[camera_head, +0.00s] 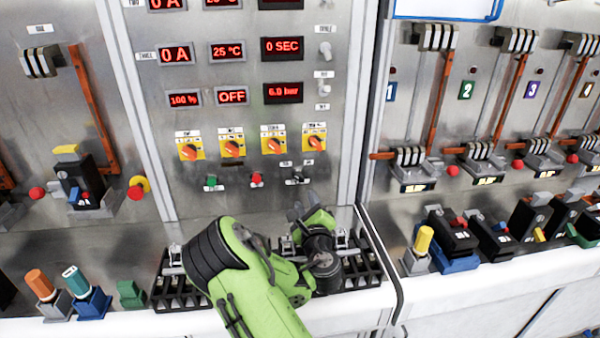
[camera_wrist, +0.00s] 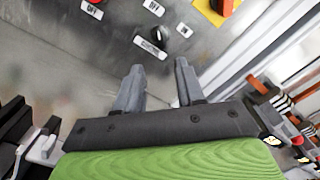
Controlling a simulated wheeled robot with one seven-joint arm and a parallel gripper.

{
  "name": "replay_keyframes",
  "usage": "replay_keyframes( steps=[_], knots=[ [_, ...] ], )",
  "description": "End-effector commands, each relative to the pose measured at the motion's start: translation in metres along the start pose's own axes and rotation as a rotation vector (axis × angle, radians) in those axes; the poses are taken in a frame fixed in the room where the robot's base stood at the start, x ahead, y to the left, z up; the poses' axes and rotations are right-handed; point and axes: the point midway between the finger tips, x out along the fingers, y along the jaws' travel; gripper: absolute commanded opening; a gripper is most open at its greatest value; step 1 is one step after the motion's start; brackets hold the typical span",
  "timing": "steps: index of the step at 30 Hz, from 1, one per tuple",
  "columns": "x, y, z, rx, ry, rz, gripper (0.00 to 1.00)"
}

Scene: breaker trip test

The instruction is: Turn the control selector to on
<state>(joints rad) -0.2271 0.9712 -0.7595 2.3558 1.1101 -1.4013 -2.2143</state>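The control selector is a small black knob (camera_head: 297,179) low on the grey centre panel, at the right end of a row with a green and a red button. In the wrist view the black knob (camera_wrist: 185,32) sits among small white labels; its exact setting is too small to tell. My gripper (camera_head: 303,206) is just below the knob in the head view. In the wrist view my gripper (camera_wrist: 159,66) has its two grey fingers apart with nothing between them. The fingertips point toward the knob area and appear apart from it.
A red button (camera_head: 257,180) and a green button (camera_head: 211,182) are left of the selector. Orange knobs on yellow plates, one here (camera_head: 315,143), sit above. A black rack (camera_head: 180,292) lies below my arm. Lever switches (camera_head: 438,105) stand on the right panel.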

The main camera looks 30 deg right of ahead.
Motion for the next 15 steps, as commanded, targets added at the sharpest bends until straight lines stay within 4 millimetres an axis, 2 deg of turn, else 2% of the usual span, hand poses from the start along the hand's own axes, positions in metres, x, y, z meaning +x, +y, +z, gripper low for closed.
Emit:
replay_keyframes(
  steps=[1, 15],
  knots=[
    [0.008, -0.006, 0.005, 0.000, 0.000, 0.001, 0.38],
    [0.074, -0.006, 0.006, 0.003, -0.001, -0.001, 0.38]
  ],
)
